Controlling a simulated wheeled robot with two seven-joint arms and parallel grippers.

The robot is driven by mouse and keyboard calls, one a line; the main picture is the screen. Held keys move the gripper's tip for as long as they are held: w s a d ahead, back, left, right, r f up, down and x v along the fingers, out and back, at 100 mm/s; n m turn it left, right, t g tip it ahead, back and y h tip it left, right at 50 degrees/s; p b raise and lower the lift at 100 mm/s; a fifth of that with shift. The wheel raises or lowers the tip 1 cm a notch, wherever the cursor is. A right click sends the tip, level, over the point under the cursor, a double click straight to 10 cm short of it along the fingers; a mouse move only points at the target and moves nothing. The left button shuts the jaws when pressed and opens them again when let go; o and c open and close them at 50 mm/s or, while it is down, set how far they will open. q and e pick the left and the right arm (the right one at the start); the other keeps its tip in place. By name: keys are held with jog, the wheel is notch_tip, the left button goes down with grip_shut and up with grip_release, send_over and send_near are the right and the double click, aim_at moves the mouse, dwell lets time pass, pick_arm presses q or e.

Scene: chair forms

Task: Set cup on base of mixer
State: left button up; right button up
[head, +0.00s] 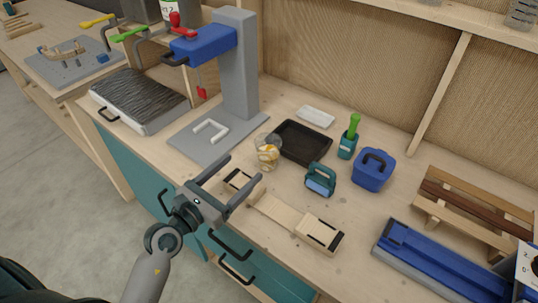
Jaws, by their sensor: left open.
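The mixer has a tall grey column (240,75), a blue head (203,45) with a red part below, and a flat grey base (192,148) on the workbench. A white U-shaped piece (211,131) lies on the base. The cup (267,150) is clear, with yellowish contents, and stands upright on the bench just right of the base. My left gripper (243,169) is open, its fingers pointing toward the cup from the front. My right gripper is not in view.
A black tray (302,143) sits right behind the cup. A teal handled item (320,179), a green-handled holder (348,142) and a blue lidded container (374,170) stand to the right. A wooden piece (290,221) lies near the front edge. A striped box (139,102) is left.

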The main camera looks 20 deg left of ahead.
pick_arm(q)
jog(key=shift+w+d, duration=0.1)
jog(key=shift+w, duration=0.1)
jog(key=shift+w+d+r, duration=0.15)
jog(key=shift+w, duration=0.2)
jog(key=p, duration=0.4)
send_near(275, 136)
jog(key=x, duration=0.5)
jog(key=shift+d+r, duration=0.15)
jog(key=shift+d, duration=0.2)
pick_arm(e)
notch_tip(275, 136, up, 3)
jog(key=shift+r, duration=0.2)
pick_arm(q)
jog(key=shift+w, duration=0.1)
jog(key=shift+w+d, duration=0.1)
jog(key=shift+w, duration=0.45)
jog(key=p+x, duration=0.1)
jog(key=x, duration=0.3)
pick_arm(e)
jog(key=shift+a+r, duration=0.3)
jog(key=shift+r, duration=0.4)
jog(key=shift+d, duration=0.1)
